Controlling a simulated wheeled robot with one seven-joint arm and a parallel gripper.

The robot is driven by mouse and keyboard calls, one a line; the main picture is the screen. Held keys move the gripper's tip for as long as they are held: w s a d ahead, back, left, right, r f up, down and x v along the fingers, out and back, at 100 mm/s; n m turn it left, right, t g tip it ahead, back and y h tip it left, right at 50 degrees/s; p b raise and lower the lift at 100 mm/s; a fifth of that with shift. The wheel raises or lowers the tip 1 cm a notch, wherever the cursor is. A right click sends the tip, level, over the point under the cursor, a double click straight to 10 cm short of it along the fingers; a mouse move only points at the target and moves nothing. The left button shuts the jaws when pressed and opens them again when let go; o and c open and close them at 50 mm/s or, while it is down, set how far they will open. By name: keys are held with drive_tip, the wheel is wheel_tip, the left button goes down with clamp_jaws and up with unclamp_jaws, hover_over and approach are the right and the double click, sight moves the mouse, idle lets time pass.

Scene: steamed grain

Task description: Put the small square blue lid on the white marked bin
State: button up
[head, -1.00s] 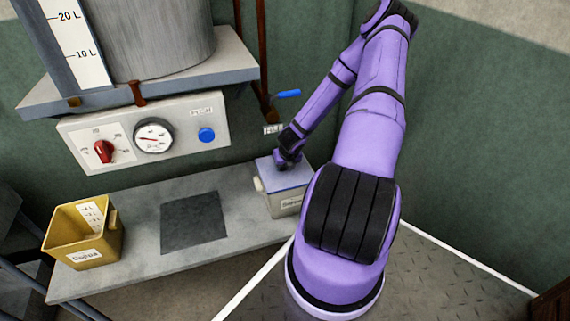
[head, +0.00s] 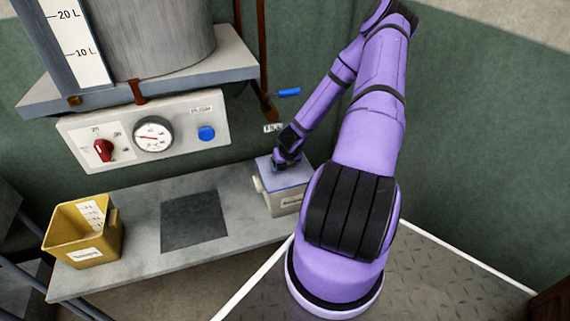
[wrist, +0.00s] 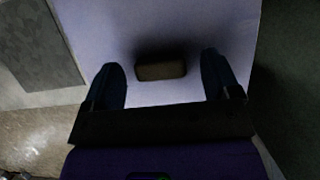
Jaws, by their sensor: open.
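The blue lid (head: 293,176) lies on top of the white marked bin (head: 287,203), at the right end of the shelf. The lid looks flat and seems to cover the bin's top. In the wrist view the lid (wrist: 200,25) fills the middle, with a dark knob (wrist: 161,71) on it. My gripper (head: 280,166) is just above the lid. In the wrist view my gripper (wrist: 163,80) is open, with one finger on each side of the knob and a gap to each.
A yellow bin (head: 83,232) stands at the left on the grey shelf (head: 150,262). A dark square patch (head: 193,221) lies between the bins. Above are a control panel (head: 145,133) and a blue-handled lever (head: 289,92) close to my arm.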

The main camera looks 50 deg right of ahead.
drive_tip(key=v, duration=1)
drive_tip(key=shift+r, duration=0.25)
drive_tip(key=shift+s+a, duration=0.1)
